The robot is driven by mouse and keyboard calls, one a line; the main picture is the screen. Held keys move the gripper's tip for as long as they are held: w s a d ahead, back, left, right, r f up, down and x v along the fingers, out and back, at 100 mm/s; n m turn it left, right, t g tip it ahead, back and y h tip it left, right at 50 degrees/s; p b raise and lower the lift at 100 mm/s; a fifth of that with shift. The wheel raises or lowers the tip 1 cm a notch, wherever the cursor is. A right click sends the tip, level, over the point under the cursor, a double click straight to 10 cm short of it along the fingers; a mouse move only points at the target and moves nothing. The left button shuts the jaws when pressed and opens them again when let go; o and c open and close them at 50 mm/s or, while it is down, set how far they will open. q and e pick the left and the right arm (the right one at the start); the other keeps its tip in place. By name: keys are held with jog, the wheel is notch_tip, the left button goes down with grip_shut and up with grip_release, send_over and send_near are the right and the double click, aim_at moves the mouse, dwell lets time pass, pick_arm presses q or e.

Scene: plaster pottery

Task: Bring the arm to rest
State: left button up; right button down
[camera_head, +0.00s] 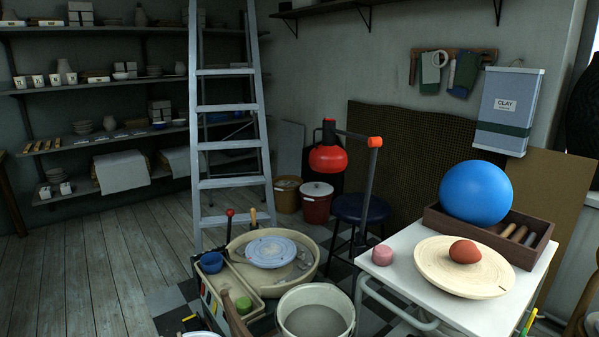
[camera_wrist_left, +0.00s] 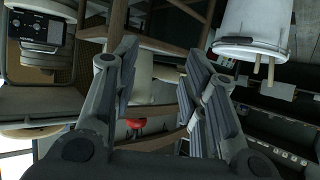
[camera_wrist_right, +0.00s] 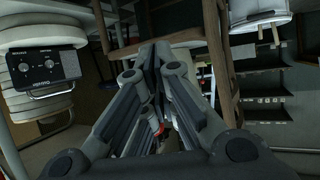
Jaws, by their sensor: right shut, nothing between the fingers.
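My left gripper (camera_wrist_left: 160,66) shows in the left wrist view with its two fingers apart and nothing between them. My right gripper (camera_wrist_right: 156,62) shows in the right wrist view with its fingertips together and nothing held. Neither gripper nor arm shows in the head view, so their place over the scene cannot be told from there.
A pottery wheel (camera_head: 271,251), bucket (camera_head: 316,318) and ladder (camera_head: 229,146) stand further left. Wooden floor at left is clear.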

pick_arm(q)
jog(key=s+a+f+g+y+p, duration=0.1)
jog(key=s+a+f+g+p, duration=0.2)
jog(key=s, duration=0.7)
jog(key=s+a+f+g+y+p, duration=0.1)
jog(key=s+a+f+g+p, duration=0.1)
jog(key=s, duration=0.9)
jog(key=s+a+f+g+y+p, duration=0.1)
jog(key=s+a+f+g+p, duration=0.2)
jog(key=s+g+p, duration=0.3)
jog(key=s+a, duration=0.1)
jog(key=s, duration=0.4)
jog(key=shift+f+n, duration=0.3)
pick_arm(e)
jog(key=s+d+f+g+h, duration=0.1)
jog(key=s+d+f+g, duration=0.2)
jog(key=s, duration=0.7)
jog(key=s+d+f+g+h, duration=0.1)
jog(key=s+d+f+g, duration=0.1)
jog(key=s, duration=0.9)
jog(key=s+d+f+g+h, duration=0.1)
jog(key=s+d+f+g, duration=0.2)
jog(key=s+g, duration=0.3)
jog(key=s+d, duration=0.1)
jog(key=s, duration=0.4)
jog(key=shift+f+m, duration=0.3)
pick_arm(q)
jog(key=shift+a, duration=0.1)
pick_arm(e)
jog(key=shift+d, duration=0.1)
